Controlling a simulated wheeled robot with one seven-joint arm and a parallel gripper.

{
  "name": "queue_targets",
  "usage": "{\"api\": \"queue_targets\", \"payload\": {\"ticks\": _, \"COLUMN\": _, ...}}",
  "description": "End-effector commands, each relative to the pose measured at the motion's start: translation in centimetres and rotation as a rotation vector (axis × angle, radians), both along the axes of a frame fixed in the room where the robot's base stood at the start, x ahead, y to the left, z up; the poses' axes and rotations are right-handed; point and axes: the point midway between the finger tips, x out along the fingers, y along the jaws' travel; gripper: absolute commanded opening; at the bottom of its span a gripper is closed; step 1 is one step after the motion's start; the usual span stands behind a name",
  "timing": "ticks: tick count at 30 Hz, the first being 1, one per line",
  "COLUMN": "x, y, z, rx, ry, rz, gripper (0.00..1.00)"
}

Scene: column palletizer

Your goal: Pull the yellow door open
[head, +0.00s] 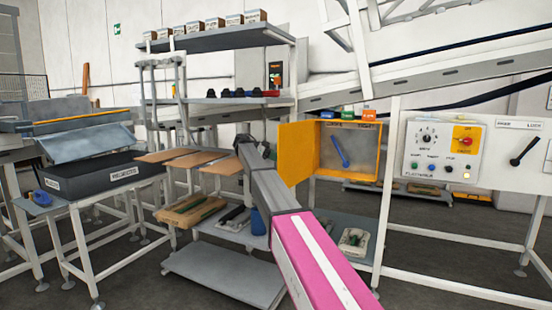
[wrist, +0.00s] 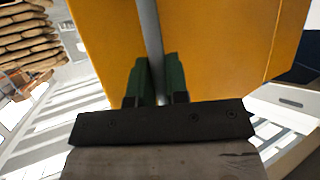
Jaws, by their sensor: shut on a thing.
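The yellow door (head: 297,153) stands swung open to the left of its yellow cabinet (head: 378,155) in the head view. Inside the cabinet a blue lever (head: 340,151) shows against a grey back. In the wrist view the door (wrist: 225,45) fills the upper middle. A grey bar handle (wrist: 149,28) runs down in front of it. My gripper (wrist: 157,75) has its two green fingers shut on the handle, one on each side. In the head view my arm hides the fingers and the handle.
A control panel (head: 445,148) with knobs and a black lever (head: 524,151) are right of the cabinet. Small coloured blocks (head: 347,114) sit on the cabinet's top. Shelving (head: 225,38) stands behind my arm. A black bin (head: 105,180) is at left.

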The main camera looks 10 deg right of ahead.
Motion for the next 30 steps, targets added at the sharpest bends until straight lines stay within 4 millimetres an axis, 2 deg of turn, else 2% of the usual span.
{"api": "queue_targets", "payload": {"ticks": 3, "x": 0.4, "y": -0.4, "z": 0.1, "rx": -0.004, "ry": -0.001, "rz": 0.006, "gripper": 0.0}}
{"api": "queue_targets", "payload": {"ticks": 4, "x": 0.4, "y": -0.4, "z": 0.1, "rx": -0.004, "ry": -0.001, "rz": 0.006, "gripper": 0.18}}
{"api": "queue_targets", "payload": {"ticks": 6, "x": 0.4, "y": -0.3, "z": 0.1, "rx": -0.004, "ry": -0.002, "rz": 0.006, "gripper": 0.39}}
{"api": "queue_targets", "payload": {"ticks": 20, "x": 0.3, "y": 0.6, "z": 0.4, "rx": -0.001, "ry": -0.001, "rz": 0.003, "gripper": 0.39}}
{"api": "queue_targets", "payload": {"ticks": 23, "x": 0.5, "y": 1.6, "z": 0.8, "rx": -0.001, "ry": -0.001, "rz": 0.004, "gripper": 0.39}}
{"api": "queue_targets", "payload": {"ticks": 30, "x": 1.2, "y": 5.4, "z": 2.5, "rx": -0.002, "ry": -0.003, "rz": 0.004, "gripper": 0.39}}
